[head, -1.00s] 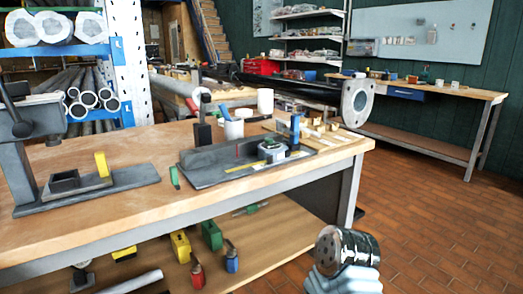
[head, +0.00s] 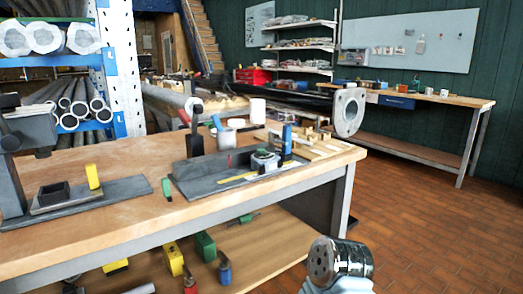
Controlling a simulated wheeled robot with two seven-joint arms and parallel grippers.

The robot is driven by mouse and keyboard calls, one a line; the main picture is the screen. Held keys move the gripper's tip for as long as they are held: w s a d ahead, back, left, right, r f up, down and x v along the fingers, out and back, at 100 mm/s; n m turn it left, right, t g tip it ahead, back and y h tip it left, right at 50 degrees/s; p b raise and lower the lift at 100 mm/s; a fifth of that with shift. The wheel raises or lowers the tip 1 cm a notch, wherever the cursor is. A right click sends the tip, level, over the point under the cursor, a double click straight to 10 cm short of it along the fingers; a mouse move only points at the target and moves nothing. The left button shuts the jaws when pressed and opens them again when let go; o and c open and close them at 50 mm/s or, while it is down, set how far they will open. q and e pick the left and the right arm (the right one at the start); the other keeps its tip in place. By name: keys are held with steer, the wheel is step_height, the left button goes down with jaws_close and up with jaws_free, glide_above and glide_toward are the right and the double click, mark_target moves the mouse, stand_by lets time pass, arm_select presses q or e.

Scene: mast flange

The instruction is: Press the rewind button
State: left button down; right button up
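I cannot make out a button marked rewind. A metal cylinder (head: 354,259) with a holed end face shows at the bottom edge, on a pale grey part cut off by the frame. No gripper fingers show on either side.
The wooden bench (head: 120,215) fills the left and middle, with yellow, green, red and blue items on its lower shelf. A grey fixture with a yellow block (head: 93,176) stands at the left. The tiled floor (head: 440,235) at the right is clear. A second bench (head: 450,101) stands behind.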

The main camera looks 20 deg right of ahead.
jaws_close()
stand_by(1.2)
